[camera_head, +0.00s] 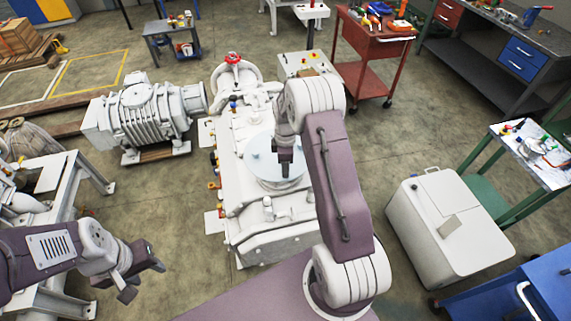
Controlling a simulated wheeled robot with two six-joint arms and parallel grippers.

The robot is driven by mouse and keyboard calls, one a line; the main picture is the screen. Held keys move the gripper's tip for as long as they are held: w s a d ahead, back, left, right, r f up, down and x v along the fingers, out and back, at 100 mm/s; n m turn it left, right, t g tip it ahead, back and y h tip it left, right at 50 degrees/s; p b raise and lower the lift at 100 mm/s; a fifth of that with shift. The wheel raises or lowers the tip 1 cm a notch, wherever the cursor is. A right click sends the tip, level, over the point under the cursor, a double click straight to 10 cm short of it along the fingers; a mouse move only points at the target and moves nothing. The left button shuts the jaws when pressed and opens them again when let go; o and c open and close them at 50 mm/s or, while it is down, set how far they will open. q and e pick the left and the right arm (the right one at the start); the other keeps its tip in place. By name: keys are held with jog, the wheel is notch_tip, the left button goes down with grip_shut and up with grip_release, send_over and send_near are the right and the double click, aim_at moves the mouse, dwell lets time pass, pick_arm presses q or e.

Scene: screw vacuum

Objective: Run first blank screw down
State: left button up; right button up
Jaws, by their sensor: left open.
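No screw can be made out. My left gripper (143,280) is open and empty at the lower left, away from the pump.
A ribbed motor unit (145,115) stands left of the pump. A white cabinet (447,225) and a blue cart (510,300) are at the right. A red tool cart (372,45) stands behind. White framework (75,180) lies near my left arm. Floor between pump and cabinet is clear.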

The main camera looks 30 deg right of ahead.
jog(key=shift+a, duration=0.15)
jog(key=shift+c, duration=0.3)
jog(key=shift+a+r, duration=0.1)
jog(key=shift+a, duration=0.1)
grip_shut()
pick_arm(q)
jog(key=shift+a, duration=0.3)
pick_arm(e)
jog(key=shift+d, duration=0.1)
